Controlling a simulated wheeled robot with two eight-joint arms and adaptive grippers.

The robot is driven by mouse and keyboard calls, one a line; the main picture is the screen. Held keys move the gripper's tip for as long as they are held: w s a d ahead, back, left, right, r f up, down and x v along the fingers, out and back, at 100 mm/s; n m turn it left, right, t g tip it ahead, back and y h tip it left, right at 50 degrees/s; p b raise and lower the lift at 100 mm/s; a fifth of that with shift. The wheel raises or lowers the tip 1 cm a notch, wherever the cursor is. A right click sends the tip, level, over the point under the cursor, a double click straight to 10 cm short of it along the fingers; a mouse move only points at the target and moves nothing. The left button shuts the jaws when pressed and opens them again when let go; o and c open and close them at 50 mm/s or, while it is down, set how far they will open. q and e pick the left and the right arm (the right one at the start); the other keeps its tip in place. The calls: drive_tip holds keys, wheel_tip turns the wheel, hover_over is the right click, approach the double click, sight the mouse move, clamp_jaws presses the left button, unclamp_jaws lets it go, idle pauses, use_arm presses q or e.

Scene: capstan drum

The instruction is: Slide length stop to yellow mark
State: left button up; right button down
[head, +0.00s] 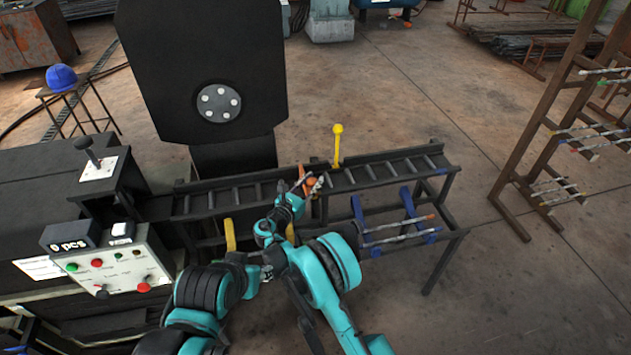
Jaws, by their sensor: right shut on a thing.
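A small orange piece (304,182), which looks like the length stop, sits at the roller track near the middle of the bench. My right gripper (311,186) is at this piece and shut on it; the fingers and the piece overlap, so the exact grip is hard to see. My left arm comes in from the lower left, and its gripper is hard to make out among the arm links. No yellow mark stands out clearly on the track; a yellow upright bracket (230,235) shows below the left section.
A yellow ball-topped lever (338,145) stands just right of my right gripper. The roller track (390,172) extends right, with blue brackets (407,202) holding rods below. A control box (120,262) is at left, and a dark drum housing (205,70) behind. A rod rack (560,130) stands at right.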

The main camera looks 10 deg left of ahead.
drive_tip(key=shift+s+a, duration=0.1)
drive_tip(key=shift+a, duration=0.1)
drive_tip(key=c, duration=1.1)
unclamp_jaws()
drive_tip(key=shift+a, duration=0.1)
drive_tip(key=shift+r, duration=0.1)
wheel_tip(320, 180, up, 10)
drive_tip(key=shift+f, duration=0.1)
